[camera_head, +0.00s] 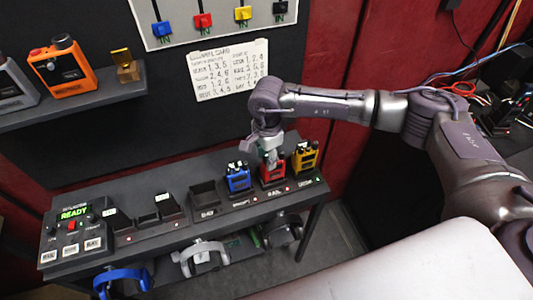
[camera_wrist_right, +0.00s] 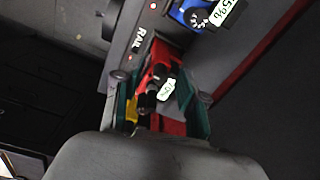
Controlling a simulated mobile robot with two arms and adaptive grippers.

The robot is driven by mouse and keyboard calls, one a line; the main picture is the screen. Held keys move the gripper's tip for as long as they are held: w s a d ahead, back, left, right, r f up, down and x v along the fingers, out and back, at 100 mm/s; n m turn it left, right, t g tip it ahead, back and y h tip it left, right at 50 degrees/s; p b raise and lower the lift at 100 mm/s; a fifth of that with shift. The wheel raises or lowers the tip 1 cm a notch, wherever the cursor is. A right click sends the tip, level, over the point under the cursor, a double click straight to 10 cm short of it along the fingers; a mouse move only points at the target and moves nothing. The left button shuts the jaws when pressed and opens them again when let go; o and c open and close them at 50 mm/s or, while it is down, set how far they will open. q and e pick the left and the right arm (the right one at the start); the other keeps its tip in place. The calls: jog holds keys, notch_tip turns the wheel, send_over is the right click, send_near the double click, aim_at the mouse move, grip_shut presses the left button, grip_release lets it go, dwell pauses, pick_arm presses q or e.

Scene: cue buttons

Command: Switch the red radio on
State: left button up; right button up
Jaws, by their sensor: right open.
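The red radio (camera_head: 272,175) stands in a slot of the black charging rack, between the blue radio (camera_head: 238,180) and the yellow radio (camera_head: 304,160). My right gripper (camera_head: 269,156) is open and points down just above the red radio, covering part of its top. In the right wrist view the red radio (camera_wrist_right: 172,52) shows with black knobs and a white label, and the green fingers of the gripper (camera_wrist_right: 163,108) lie on either side of its top. I cannot tell whether they touch it. My left gripper is not in view.
The black rack (camera_head: 160,239) also has empty slots and a control box with a green READY display (camera_head: 74,213). Headsets hang below, including a blue one (camera_head: 122,279). An orange radio (camera_head: 62,71) stands on a left shelf. A written card (camera_head: 228,69) is on the wall.

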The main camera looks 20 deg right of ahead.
grip_shut()
jog(key=m+b, duration=0.1)
jog(key=b, duration=0.1)
jog(key=m+b, duration=0.2)
jog(key=shift+f, duration=0.3)
jog(key=shift+r+m+b, duration=0.2)
jog(key=shift+m+b, duration=0.5)
jog(key=shift+b, duration=0.05)
jog(key=shift+r, duration=0.15)
grip_release()
jog(key=shift+r, duration=0.15)
